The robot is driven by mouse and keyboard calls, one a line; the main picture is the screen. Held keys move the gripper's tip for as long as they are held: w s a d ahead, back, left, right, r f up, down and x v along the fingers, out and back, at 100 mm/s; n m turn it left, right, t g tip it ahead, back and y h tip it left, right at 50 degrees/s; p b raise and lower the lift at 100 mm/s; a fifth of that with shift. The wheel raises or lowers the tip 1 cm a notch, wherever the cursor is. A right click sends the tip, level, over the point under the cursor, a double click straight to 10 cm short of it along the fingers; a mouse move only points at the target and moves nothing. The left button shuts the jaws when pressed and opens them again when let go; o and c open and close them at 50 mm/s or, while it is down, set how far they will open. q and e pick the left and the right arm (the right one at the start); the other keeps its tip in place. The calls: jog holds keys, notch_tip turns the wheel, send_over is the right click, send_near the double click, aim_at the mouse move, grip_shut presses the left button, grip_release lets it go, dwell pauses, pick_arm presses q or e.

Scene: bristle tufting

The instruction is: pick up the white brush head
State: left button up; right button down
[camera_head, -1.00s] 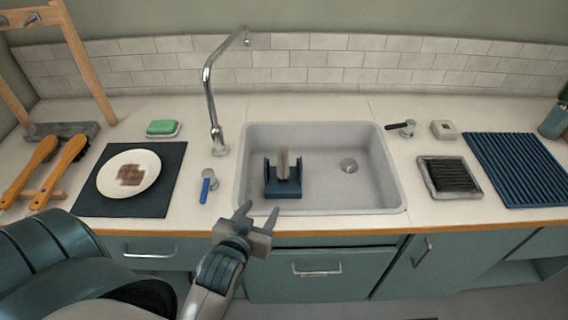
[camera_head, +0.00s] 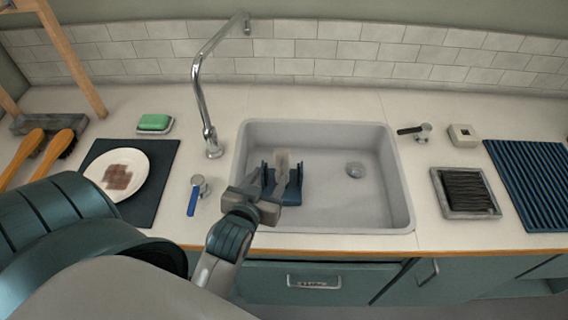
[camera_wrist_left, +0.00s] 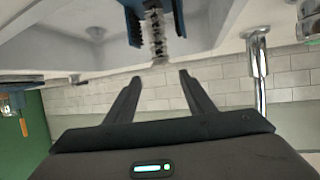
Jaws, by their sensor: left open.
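A pale, narrow, upright piece, which looks like the white brush head (camera_head: 282,165), stands in a blue holder (camera_head: 290,196) in the sink. In the left wrist view the brush head (camera_wrist_left: 158,36) looks speckled along its length and sits between the blue walls of the holder (camera_wrist_left: 134,24). My left gripper (camera_head: 266,180) is open and empty over the front left of the sink, partly covering the holder. In the wrist view the gripper's fingertips (camera_wrist_left: 160,77) point toward the brush head, which lies between their lines and beyond them. My right gripper is not in view.
The sink (camera_head: 335,205) has raised rims, with a tall faucet (camera_head: 203,100) behind its left side. A blue-handled tap (camera_head: 194,198) and a plate (camera_head: 140,166) on a dark mat are left. A tray of dark bristles (camera_head: 466,192) and a ribbed blue mat (camera_head: 530,180) are right.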

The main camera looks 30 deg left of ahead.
aim_at(281, 159)
pick_arm(q)
jog(key=p+x, duration=0.1)
jog(key=x, duration=0.6)
jog(key=shift+w+a+f+p, duration=0.1)
jog(key=shift+w+p, duration=0.2)
jog(key=shift+w, duration=0.05)
jog(key=x, duration=0.3)
jog(key=shift+w+f+p, duration=0.15)
jog(key=shift+w+p, duration=0.05)
jog(key=shift+p, duration=0.1)
jog(key=shift+w+a+f, duration=0.15)
jog(key=shift+w+f, duration=0.05)
jog(key=shift+w, duration=0.15)
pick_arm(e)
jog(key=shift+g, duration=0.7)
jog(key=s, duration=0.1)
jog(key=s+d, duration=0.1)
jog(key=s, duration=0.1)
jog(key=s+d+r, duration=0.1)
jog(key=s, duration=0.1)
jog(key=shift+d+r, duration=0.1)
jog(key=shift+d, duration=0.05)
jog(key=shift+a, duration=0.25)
